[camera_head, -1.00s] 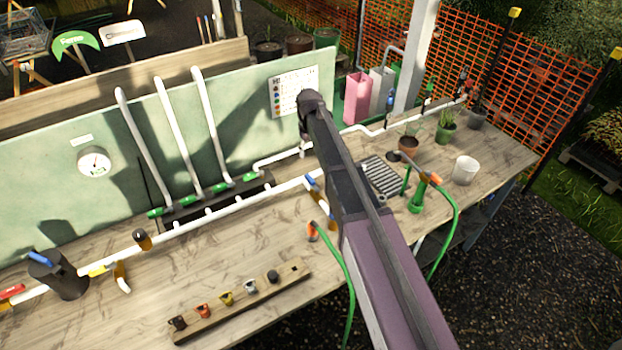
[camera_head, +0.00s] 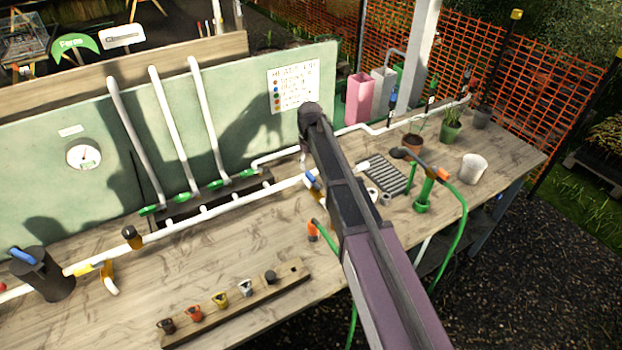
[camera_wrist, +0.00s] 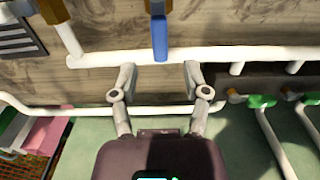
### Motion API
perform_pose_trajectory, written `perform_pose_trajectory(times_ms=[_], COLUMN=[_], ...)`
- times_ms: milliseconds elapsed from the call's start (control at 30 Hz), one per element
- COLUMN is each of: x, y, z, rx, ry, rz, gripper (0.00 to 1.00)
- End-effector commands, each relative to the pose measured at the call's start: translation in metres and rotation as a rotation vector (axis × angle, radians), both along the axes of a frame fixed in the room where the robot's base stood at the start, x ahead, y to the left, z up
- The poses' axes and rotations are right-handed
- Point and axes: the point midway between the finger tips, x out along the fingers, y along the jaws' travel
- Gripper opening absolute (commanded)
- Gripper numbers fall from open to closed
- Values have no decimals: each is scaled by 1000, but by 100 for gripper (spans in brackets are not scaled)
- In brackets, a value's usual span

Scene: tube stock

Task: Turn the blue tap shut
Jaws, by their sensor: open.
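The blue tap handle (camera_wrist: 160,38) shows in the wrist view at the top middle, a blue lever on a brass-coloured body by the white pipe. In the head view the blue tap (camera_head: 314,183) shows on the white pipe, partly hidden by my arm. My gripper (camera_wrist: 159,76) is open and empty, with one finger on each side of the gap. The lever's lower end points into this gap, just past the fingertips. I cannot tell how far apart they are in depth. My fingers are mostly hidden in the head view.
Another blue handle (camera_head: 22,255) sits on a black canister (camera_head: 50,277) at the far left. A wooden rack (camera_head: 240,312) of small coloured parts lies in front. The green panel (camera_head: 235,110) stands behind the pipe. A green hose (camera_head: 462,225) runs right of my arm.

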Motion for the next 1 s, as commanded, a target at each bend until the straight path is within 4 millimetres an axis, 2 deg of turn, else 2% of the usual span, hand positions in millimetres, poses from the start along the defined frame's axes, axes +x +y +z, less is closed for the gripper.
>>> perform_pose_trajectory(times_ms=[33,500,700,1000], x=[0,0,0,0], y=[0,-1,-1,-2], z=[-8,-42,-50,-52], rx=[0,0,0,0], ry=[0,0,0,0], rz=[0,-1,-2,-2], gripper=[60,60,60,60])
